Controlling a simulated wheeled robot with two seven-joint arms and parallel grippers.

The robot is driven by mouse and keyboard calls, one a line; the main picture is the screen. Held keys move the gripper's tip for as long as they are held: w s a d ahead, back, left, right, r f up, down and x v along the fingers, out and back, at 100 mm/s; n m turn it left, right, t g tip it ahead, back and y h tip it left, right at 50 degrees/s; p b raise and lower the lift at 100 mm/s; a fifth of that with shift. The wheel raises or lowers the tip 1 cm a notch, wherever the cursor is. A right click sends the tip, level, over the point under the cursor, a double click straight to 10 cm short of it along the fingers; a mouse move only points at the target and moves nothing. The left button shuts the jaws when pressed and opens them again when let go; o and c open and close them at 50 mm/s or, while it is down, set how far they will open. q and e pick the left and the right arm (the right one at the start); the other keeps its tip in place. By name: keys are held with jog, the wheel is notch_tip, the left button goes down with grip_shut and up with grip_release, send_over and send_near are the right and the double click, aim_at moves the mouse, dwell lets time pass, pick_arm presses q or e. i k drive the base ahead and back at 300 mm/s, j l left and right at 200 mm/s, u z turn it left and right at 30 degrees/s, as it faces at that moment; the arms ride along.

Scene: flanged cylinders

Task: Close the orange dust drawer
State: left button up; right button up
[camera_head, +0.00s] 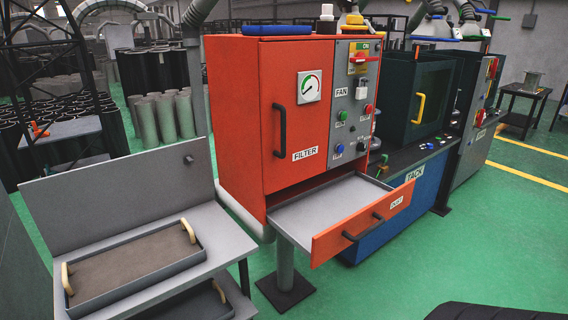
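The orange dust drawer (364,224) sticks out from the lower part of the orange filter cabinet (256,110). It is pulled open, and its grey inside (318,202) shows and looks empty. Its front carries a black handle (363,227) and a white label reading DUST. The filter door above, with its own black handle (280,132), looks shut. Neither my left nor my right gripper shows in the head view.
A grey bench (120,190) with a handled tray (186,262) stands left of the cabinet. A blue TACK machine (400,205) stands close on the right. A post with a dark foot (286,292) is below the drawer. Green floor is open in front.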

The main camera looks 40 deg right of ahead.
aim_at(322, 221)
jog(key=z, duration=1.95)
